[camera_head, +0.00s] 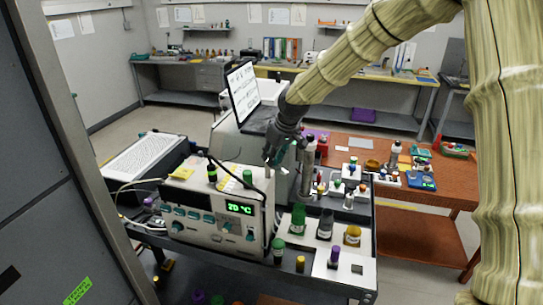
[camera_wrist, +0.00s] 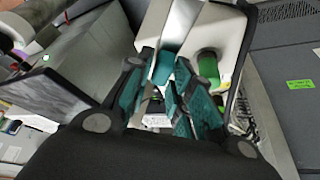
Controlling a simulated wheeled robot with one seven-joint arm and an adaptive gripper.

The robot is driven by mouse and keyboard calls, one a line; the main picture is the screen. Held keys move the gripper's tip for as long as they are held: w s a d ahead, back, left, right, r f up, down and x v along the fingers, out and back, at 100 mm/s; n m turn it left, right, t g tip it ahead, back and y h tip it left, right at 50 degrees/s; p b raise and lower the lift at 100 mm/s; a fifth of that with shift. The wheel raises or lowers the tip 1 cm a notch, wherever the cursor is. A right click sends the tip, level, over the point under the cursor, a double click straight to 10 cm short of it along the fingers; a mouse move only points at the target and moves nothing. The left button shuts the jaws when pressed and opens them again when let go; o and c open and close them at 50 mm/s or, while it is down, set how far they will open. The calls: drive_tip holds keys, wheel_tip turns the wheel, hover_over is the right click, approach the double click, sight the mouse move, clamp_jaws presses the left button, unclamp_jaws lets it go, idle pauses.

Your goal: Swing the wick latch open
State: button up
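My gripper (camera_head: 276,155) hangs fingers-down just behind and above the right side of the white instrument box (camera_head: 222,230) with the green "20 °C" display. In the wrist view its dark fingers with teal pads (camera_wrist: 160,100) stand apart, with a gap and a small white labelled item (camera_wrist: 156,120) beyond them. I see nothing held between the pads. I cannot pick out the wick latch for certain; the fingers cover part of the area below them. A green-capped bottle (camera_head: 247,177) stands upright on the box, and a green cylinder (camera_wrist: 208,66) shows right of the fingers.
An open laptop (camera_head: 243,92) stands behind my arm. Green, dark and amber bottles (camera_head: 298,219) stand close on the right of the box. A reddish-brown table (camera_head: 440,190) with several small items lies further right. A dark grey panel (camera_head: 50,150) fills the left.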

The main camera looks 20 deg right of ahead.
sight(283, 170)
drive_tip(key=shift+o, duration=1.2)
drive_tip(key=shift+d, duration=0.1)
drive_tip(key=shift+s+r, duration=0.15)
drive_tip(key=shift+r, duration=0.5)
drive_tip(key=v, duration=1)
drive_tip(key=shift+s+d+r, duration=0.15)
drive_tip(key=shift+s+r, duration=0.05)
drive_tip(key=shift+r, duration=0.05)
